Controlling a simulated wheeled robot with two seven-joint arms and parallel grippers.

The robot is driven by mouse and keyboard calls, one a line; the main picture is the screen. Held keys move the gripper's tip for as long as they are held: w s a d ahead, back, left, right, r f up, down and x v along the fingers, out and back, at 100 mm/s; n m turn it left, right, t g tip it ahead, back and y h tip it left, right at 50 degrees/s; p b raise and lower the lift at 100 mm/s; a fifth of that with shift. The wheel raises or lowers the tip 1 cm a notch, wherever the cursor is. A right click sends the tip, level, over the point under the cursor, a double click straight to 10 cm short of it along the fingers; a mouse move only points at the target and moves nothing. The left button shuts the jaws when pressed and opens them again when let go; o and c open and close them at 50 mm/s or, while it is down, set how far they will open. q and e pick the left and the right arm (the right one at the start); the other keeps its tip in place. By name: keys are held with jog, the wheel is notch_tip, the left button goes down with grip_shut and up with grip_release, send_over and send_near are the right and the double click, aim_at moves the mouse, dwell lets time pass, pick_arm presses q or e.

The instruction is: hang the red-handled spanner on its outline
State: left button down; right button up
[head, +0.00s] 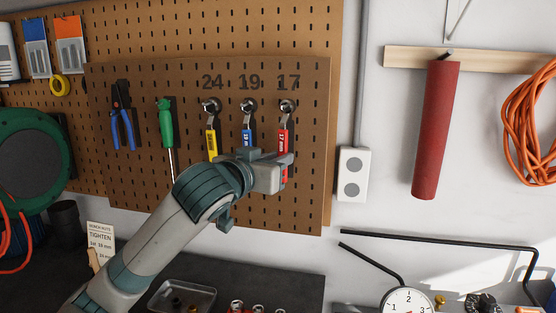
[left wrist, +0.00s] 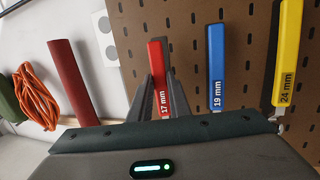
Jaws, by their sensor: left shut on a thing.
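The red-handled spanner (head: 284,141) is upright against the pegboard (head: 310,190), its ring end at a hook under the number 17. My left gripper (head: 284,170) is shut on the lower part of its red handle. In the left wrist view the red handle, marked 17 mm (left wrist: 158,80), stands between the two fingers (left wrist: 160,95). Whether the ring sits fully on the hook cannot be told. The spanner's outline is not clearly visible behind it. My right gripper is not in view.
The blue-handled spanner (head: 247,135) under 19 and the yellow-handled spanner (head: 211,142) under 24 hang close to the left. Green screwdriver (head: 166,125) and blue pliers (head: 122,125) hang further left. A wall socket (head: 353,174) and red roll (head: 436,130) are to the right.

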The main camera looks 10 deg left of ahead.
pick_arm(q)
jog(key=c, duration=1.6)
grip_release()
jog(key=shift+s, duration=0.1)
